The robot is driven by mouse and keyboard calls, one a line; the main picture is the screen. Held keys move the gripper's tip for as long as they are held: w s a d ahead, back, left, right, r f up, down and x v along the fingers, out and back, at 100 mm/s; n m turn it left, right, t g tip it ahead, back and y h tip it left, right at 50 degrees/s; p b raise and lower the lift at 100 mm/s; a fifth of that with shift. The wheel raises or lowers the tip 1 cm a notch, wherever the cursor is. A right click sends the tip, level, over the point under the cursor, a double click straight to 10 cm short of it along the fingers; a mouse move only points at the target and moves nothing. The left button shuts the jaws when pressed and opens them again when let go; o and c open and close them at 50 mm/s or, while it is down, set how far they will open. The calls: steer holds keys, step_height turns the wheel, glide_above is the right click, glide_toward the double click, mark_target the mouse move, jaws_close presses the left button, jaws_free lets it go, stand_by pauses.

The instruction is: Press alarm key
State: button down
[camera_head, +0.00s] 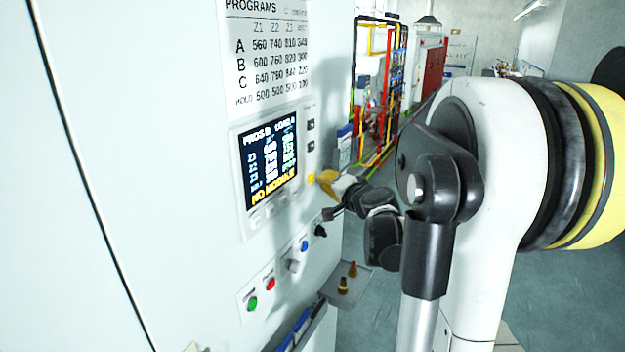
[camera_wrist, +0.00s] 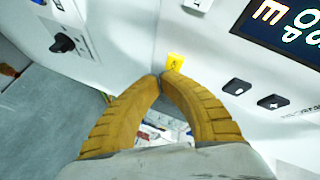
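The alarm key looks to be the small yellow key (camera_wrist: 174,62) on the white control panel. In the head view a yellow key (camera_head: 311,178) shows at the lower right of the screen. My gripper (camera_wrist: 160,77) is shut and empty, its two yellow ribbed fingers meeting at the tips. The tips are right by the yellow key in the wrist view, overlapping its lower edge; I cannot tell whether they touch it. In the head view my gripper (camera_head: 322,178) reaches to the panel from the right, just beside the key.
The lit screen (camera_head: 270,162) reads "NO MOBILE" or similar in yellow. Dark keys (camera_wrist: 237,86) sit near the yellow key. A black rotary knob (camera_wrist: 64,43) and green (camera_head: 252,303), red and blue buttons lie lower. A small shelf (camera_head: 335,291) juts out below.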

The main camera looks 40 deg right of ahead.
steer(key=shift+w+a, duration=0.15)
steer(key=shift+w, duration=0.2)
steer(key=shift+w+a, duration=0.15)
steer(key=shift+w, duration=0.2)
stand_by(0.6)
steer(key=shift+s, duration=0.15)
steer(key=shift+s+d, duration=0.3)
steer(key=shift+s, duration=0.35)
steer(key=s, duration=0.1)
steer(key=s+d, duration=0.1)
steer(key=s, duration=0.1)
steer(key=s+d, duration=0.1)
steer(key=shift+s+b, duration=0.3)
steer(key=shift+b, duration=0.05)
stand_by(0.7)
